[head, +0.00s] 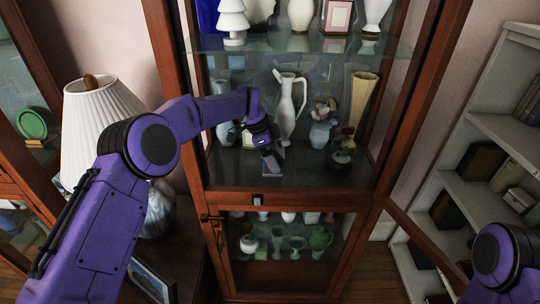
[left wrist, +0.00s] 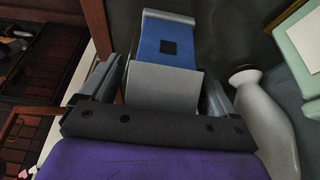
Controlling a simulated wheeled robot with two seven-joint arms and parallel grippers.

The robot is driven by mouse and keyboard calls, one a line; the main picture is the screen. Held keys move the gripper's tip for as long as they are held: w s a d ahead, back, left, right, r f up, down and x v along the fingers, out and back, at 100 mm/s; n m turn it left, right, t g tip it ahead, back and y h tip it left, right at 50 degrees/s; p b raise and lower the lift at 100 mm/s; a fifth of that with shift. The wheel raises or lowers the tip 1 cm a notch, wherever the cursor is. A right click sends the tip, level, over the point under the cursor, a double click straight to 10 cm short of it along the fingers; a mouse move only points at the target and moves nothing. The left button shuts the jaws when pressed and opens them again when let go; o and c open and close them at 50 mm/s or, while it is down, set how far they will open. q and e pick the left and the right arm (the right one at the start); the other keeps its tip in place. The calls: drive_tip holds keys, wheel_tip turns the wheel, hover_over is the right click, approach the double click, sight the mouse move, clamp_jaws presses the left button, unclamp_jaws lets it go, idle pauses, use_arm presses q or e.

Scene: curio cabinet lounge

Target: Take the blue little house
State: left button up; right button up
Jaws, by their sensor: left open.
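The blue little house (left wrist: 168,45) shows in the left wrist view, with a blue face bearing a small black square and a pale grey face nearer me. My left gripper (left wrist: 160,88) is open, with one finger on each side of the house. I cannot tell whether the fingers touch it. In the head view my left gripper (head: 270,153) reaches through the open front of the cabinet, low over the middle shelf; the house is mostly hidden by it there. My right arm shows at the lower right edge, but its gripper is out of view.
On the same shelf (head: 310,180) stand a white pitcher (head: 288,108), a tall tan vase (head: 362,98), a vase with flowers (head: 321,132) and a dark round-based piece (head: 342,152). A white vase (left wrist: 265,120) is close right in the left wrist view. A lamp (head: 95,110) stands left.

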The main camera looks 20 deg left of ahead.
sight(278, 146)
use_arm(q)
drive_tip(key=shift+a, duration=0.15)
drive_tip(key=shift+c, duration=1.3)
drive_tip(key=c, duration=0.9)
drive_tip(key=shift+c, duration=0.2)
drive_tip(key=shift+b, duration=0.3)
wheel_tip(278, 146, up, 7)
drive_tip(key=b, duration=0.2)
drive_tip(key=shift+s+f+b, duration=0.1)
drive_tip(key=shift+s+b, duration=0.05)
drive_tip(key=shift+b, duration=0.25)
drive_tip(key=s+d+b, duration=0.2)
drive_tip(key=s+b, duration=0.3)
drive_tip(key=s, duration=0.4)
drive_tip(key=s+d+b, duration=0.3)
drive_tip(key=s+b, duration=0.2)
drive_tip(key=s, duration=0.5)
drive_tip(key=shift+d+b, duration=0.3)
drive_tip(key=shift+b, duration=0.1)
